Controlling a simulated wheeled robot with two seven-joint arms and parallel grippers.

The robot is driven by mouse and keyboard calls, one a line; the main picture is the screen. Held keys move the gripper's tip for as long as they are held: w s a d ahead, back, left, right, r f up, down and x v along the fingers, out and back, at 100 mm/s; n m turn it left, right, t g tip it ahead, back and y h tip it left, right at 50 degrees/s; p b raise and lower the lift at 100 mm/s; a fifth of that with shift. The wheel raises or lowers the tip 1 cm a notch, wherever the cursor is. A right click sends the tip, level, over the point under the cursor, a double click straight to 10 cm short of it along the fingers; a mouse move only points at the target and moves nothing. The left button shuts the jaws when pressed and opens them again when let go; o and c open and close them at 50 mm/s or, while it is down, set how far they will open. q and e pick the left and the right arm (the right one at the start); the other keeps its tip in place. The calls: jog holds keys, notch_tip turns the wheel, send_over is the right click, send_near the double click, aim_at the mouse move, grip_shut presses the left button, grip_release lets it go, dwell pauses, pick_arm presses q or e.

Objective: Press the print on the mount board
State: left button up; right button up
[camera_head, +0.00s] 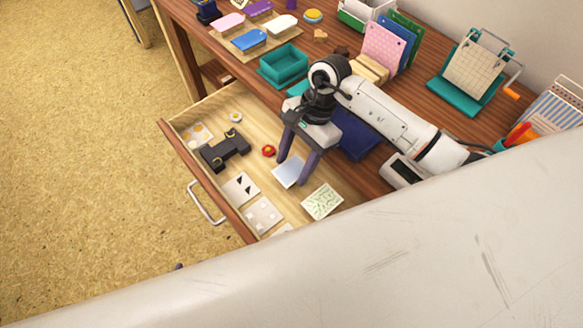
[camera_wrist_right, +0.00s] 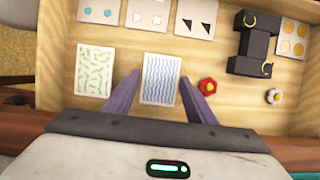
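Several square print cards lie flat in the open drawer. One with blue wavy lines (camera_wrist_right: 159,80) lies between the parted fingers of my right gripper (camera_wrist_right: 159,84); it looks pale blue in the head view (camera_head: 288,172). My right gripper (camera_head: 293,168) is open and points down, one finger on each side of that card. I see a gap on both sides, and I cannot tell its exact height. A card with green marks (camera_head: 322,202) lies beside it. I cannot tell which thing is the mount board. A small purple tip (camera_head: 179,266), perhaps my left gripper, shows; the rest is hidden.
The drawer (camera_head: 172,146) also holds a black device (camera_head: 226,150), a red flower-shaped piece (camera_head: 268,151) and a white one (camera_head: 235,117). On the desk are inkpads, a teal tray (camera_head: 284,66), upright coloured boards (camera_head: 383,48) and a teal stand (camera_head: 470,75).

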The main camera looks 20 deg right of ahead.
aim_at(294, 168)
jog(key=c, duration=0.3)
notch_tip(294, 168, up, 7)
jog(key=p, duration=0.4)
jog(key=shift+c, duration=0.2)
